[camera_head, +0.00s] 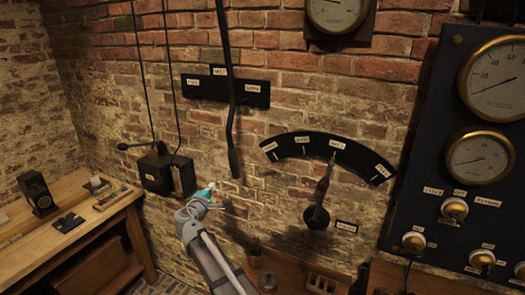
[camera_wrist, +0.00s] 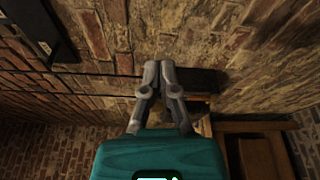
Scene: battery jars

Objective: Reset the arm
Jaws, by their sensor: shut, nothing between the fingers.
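My gripper (camera_head: 226,199) is in front of the brick wall in the head view, at the upper end of my grey arm, which reaches up from the bottom edge. In the wrist view my gripper (camera_wrist: 158,68) has its two grey fingers together at the tips, with nothing held between them. The teal housing behind the fingers fills the lower middle of that view. In the head view a long black hanging lever (camera_head: 232,120) ends just above my gripper, apart from it.
A dial lever (camera_head: 322,190) sits below a curved black scale (camera_head: 330,147). A black box (camera_head: 166,172) hangs left of my gripper. A gauge panel (camera_head: 453,160) stands right. A wooden workbench (camera_head: 60,262) is at left, and a wooden shelf (camera_head: 295,268) is below.

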